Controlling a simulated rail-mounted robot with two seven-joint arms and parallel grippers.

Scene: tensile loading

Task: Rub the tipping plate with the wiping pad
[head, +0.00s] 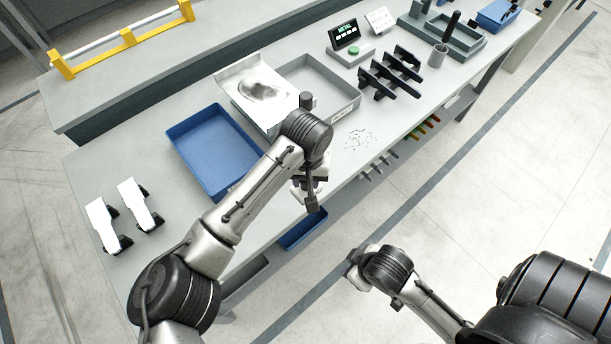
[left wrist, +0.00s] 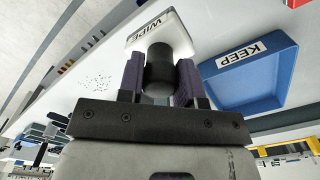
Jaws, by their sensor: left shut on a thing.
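The wiping pad (left wrist: 178,38) is a white block with a WIPE label and a black round knob. My left gripper (left wrist: 159,75) is shut on the knob, with one finger on each side. In the head view, my left gripper (head: 309,190) hangs at the table's front edge, and the pad is mostly hidden there. A pale metal plate (head: 245,76) with a dark grey smear, apparently the tipping plate, lies behind the left arm, apart from the gripper. My right gripper (head: 358,270) is over the floor in front of the table; its fingers cannot be made out.
A blue tray (head: 178,133) is left of the plate; a blue KEEP tray (left wrist: 293,60) shows in the left wrist view. A grey tray (head: 352,98) adjoins the plate. Small specks (head: 362,138) lie on the table. A black rack (head: 388,75) stands right; two white-topped clips (head: 133,203) lie left.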

